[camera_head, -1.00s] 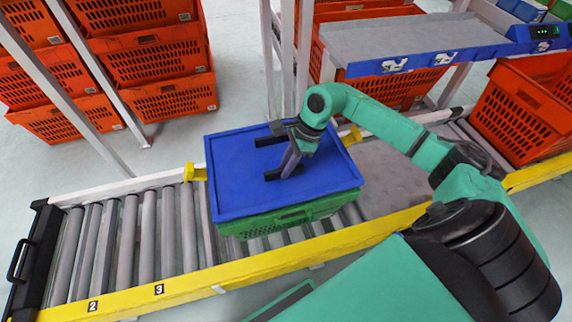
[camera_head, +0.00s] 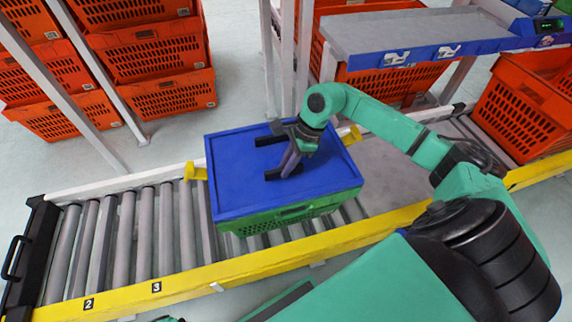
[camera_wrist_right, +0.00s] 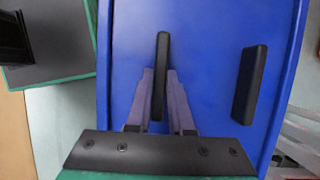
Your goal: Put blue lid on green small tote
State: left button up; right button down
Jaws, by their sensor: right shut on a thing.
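The blue lid (camera_head: 225,185) lies level over the top of the green small tote (camera_head: 262,222), covering its opening. Their edges look lined up; I cannot tell whether the lid is fully seated. The lid carries two black handles. My right gripper (camera_head: 287,165) is above the lid, shut on one handle. In the right wrist view, that black handle (camera_wrist_right: 161,50) is between the fingers of my right gripper (camera_wrist_right: 160,78), and the other handle (camera_wrist_right: 250,85) stands free to the right on the blue lid (camera_wrist_right: 210,60). My left gripper is not in view.
The tote stands on a roller conveyor (camera_head: 130,240) with a yellow front rail (camera_head: 240,270) and yellow guides (camera_head: 195,172) beside the tote. Rollers to the left are clear. Orange totes (camera_head: 155,60) are stacked behind, and a grey shelf (camera_head: 400,35) stands at back right.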

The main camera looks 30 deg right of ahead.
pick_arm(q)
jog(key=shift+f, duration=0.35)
pick_arm(e)
jog(key=shift+f, duration=0.25)
jog(key=c, duration=0.7)
grip_release()
jog(key=shift+d+r, duration=0.25)
jog(key=shift+r, duration=0.3)
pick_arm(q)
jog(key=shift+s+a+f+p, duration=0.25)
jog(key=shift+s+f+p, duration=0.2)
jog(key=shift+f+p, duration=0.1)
pick_arm(e)
jog(key=v, duration=1.3)
jog(key=shift+s+r, duration=0.1)
jog(key=shift+r, duration=0.05)
